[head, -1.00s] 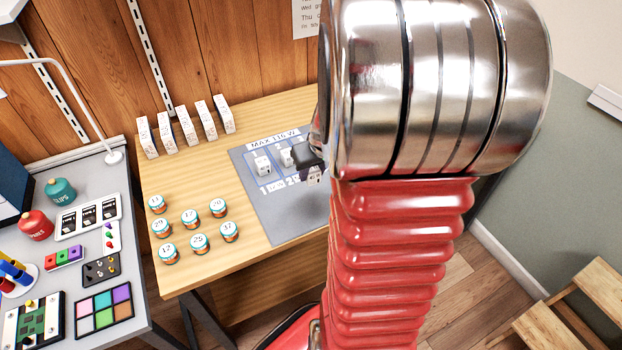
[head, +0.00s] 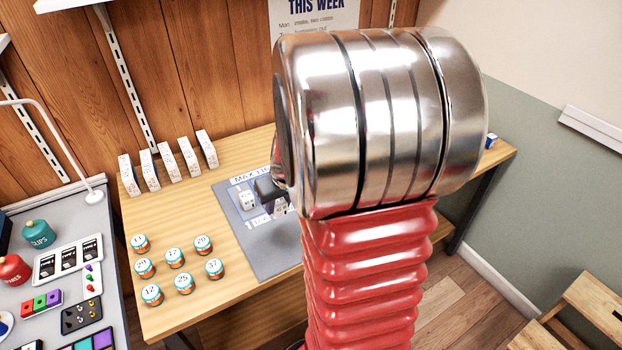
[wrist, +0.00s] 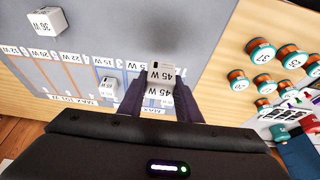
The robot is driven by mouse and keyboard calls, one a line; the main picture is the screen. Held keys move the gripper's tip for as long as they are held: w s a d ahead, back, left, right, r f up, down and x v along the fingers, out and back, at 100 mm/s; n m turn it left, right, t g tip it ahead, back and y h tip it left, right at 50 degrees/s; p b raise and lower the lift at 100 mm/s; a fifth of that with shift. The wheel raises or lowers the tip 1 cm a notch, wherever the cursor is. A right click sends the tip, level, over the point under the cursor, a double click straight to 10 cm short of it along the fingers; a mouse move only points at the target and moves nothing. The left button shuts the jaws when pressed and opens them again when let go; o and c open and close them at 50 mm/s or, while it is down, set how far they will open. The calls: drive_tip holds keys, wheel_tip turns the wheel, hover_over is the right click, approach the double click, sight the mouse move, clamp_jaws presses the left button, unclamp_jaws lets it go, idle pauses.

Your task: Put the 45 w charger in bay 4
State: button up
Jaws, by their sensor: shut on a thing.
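The 45 W charger (wrist: 160,74) is a small white block between my gripper's fingers (wrist: 160,87) in the wrist view; the gripper is shut on it. A second 45 W marking shows just below; I cannot tell whether it is on the same block. In the head view my dark gripper (head: 268,187) is over the mat (head: 277,255), partly behind my arm, which hides the mat's right side. A white charger (head: 247,200) stands left of it.
In the wrist view another white charger (wrist: 108,88) stands in a bay, and a 36 W charger (wrist: 45,21) stands apart on the mat. Several numbered jars (head: 174,258) stand left of the mat. Several white boxes (head: 168,163) line the back.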

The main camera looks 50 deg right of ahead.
drive_tip(key=w+a+n, duration=0.1)
drive_tip(key=w+a, duration=0.3)
drive_tip(key=a, duration=0.4)
drive_tip(key=w+a+n, duration=0.1)
drive_tip(key=w+a, duration=0.4)
drive_tip(key=a, duration=0.3)
drive_tip(key=w+a+n+y, duration=0.1)
drive_tip(key=w+a, duration=0.3)
drive_tip(key=a, duration=0.4)
drive_tip(key=shift+w+a+f, duration=0.3)
drive_tip(key=shift+f, duration=0.1)
